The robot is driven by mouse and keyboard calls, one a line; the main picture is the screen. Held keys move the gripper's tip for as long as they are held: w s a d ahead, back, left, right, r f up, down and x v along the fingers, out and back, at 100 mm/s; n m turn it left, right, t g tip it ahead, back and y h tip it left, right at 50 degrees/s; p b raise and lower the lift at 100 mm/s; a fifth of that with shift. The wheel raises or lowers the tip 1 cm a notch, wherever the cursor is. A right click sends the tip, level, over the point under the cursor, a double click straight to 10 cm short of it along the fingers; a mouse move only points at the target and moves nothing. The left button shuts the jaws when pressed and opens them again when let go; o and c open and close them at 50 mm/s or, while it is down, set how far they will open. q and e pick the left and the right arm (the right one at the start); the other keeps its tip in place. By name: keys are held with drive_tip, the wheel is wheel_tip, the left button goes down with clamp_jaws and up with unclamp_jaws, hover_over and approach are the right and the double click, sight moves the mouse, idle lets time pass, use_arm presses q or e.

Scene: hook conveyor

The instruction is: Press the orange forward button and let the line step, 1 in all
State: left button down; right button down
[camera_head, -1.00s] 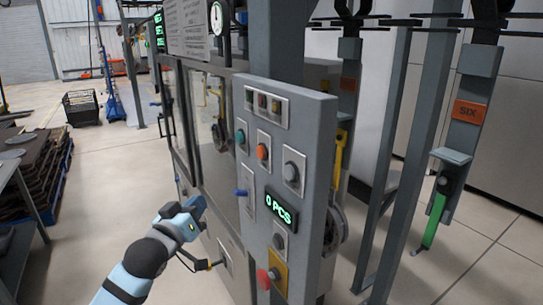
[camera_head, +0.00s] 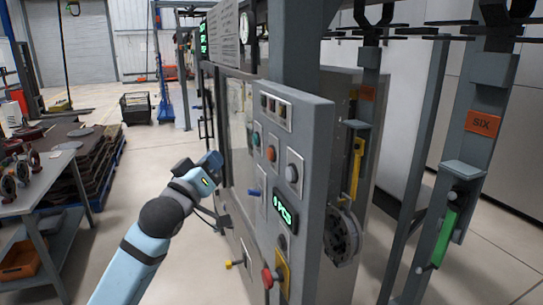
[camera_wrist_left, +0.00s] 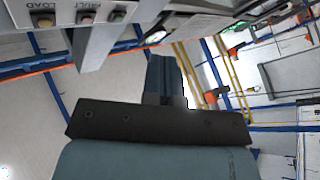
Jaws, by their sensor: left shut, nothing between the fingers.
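The orange button (camera_head: 271,153) sits on the grey control panel (camera_head: 314,150), right of a green button (camera_head: 256,139) and left of a white-grey one (camera_head: 292,173). My left gripper (camera_head: 217,160) is shut and empty. In the head view it appears left of the panel, at about the orange button's height in the picture and apart from it. In the left wrist view the shut fingers (camera_wrist_left: 165,75) point up, and the orange button cannot be made out. A green-lit PCS counter (camera_head: 283,212) is below the buttons. My right gripper is not in view.
A blue lever (camera_head: 254,192) and a red knob (camera_head: 267,278) stick out of the panel. Hangers hang at right, one with an orange SIX tag (camera_head: 483,123) and a green part (camera_head: 445,236). A grey workbench (camera_head: 40,185) stands at left. Floor between bench and panel is clear.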

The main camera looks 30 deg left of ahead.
sight(270, 154)
use_arm(q)
drive_tip(key=w+d, duration=0.5)
drive_tip(key=w, duration=0.1)
drive_tip(key=shift+w+d, duration=0.35)
drive_tip(key=shift+w, duration=0.05)
drive_tip(key=shift+w, duration=0.1)
idle(2.1)
drive_tip(key=shift+w+d, duration=0.2)
drive_tip(key=shift+d, duration=0.1)
